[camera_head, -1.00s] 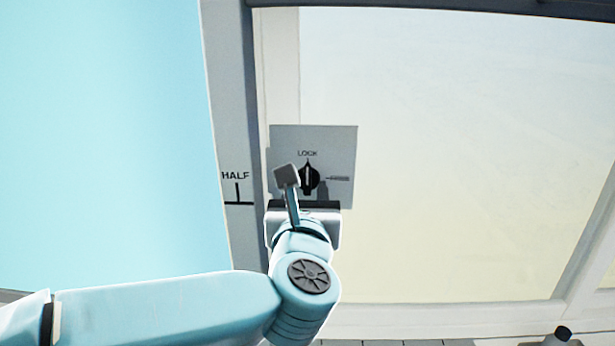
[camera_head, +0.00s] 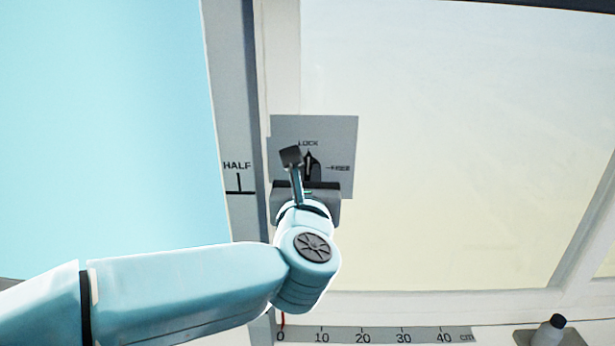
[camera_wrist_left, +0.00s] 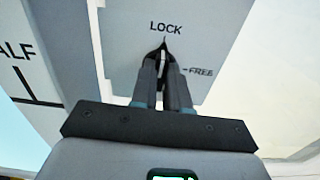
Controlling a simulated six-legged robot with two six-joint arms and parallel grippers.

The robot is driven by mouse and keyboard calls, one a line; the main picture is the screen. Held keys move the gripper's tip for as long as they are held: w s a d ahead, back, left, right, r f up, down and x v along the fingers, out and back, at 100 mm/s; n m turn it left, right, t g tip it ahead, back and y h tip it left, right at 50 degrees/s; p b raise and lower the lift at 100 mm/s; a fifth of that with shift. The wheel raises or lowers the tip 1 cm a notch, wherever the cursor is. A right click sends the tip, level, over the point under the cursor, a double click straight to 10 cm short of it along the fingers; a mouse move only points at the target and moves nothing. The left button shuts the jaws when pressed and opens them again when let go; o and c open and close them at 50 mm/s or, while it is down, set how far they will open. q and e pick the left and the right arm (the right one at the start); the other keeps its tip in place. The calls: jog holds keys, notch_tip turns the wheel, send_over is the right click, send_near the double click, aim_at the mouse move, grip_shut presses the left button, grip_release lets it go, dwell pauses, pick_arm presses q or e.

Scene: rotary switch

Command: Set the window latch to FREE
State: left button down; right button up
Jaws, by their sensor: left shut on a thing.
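The window latch is a dark rotary knob (camera_head: 311,163) on a grey plate (camera_head: 342,135) fixed to the window frame. LOCK is printed above the knob and FREE to its right. In the left wrist view the knob (camera_wrist_left: 163,48) shows its pointer upward, toward LOCK. My left gripper (camera_wrist_left: 164,62) is shut on the knob, one finger on each side, and the fingers hide most of it. In the head view the gripper and wrist cover the plate's lower part. My right gripper is not in view.
A HALF mark (camera_head: 238,178) is on the frame at the left. A centimetre ruler (camera_head: 380,335) runs along the sill below. The pale pane right of the plate is clear.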

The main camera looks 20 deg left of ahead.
pick_arm(q)
jog(key=shift+m+b, duration=0.45)
jog(key=shift+m, duration=0.75)
jog(key=shift+d+m, duration=0.1)
jog(key=shift+m, duration=0.8)
jog(key=m, duration=0.4)
jog(key=shift+d+f+m+p, duration=0.1)
jog(key=shift+m+p, duration=0.35)
jog(key=shift+m, duration=1.9)
jog(key=shift+f+m+p, duration=0.1)
jog(key=shift+m+p, duration=0.35)
jog(key=shift+m, duration=1.9)
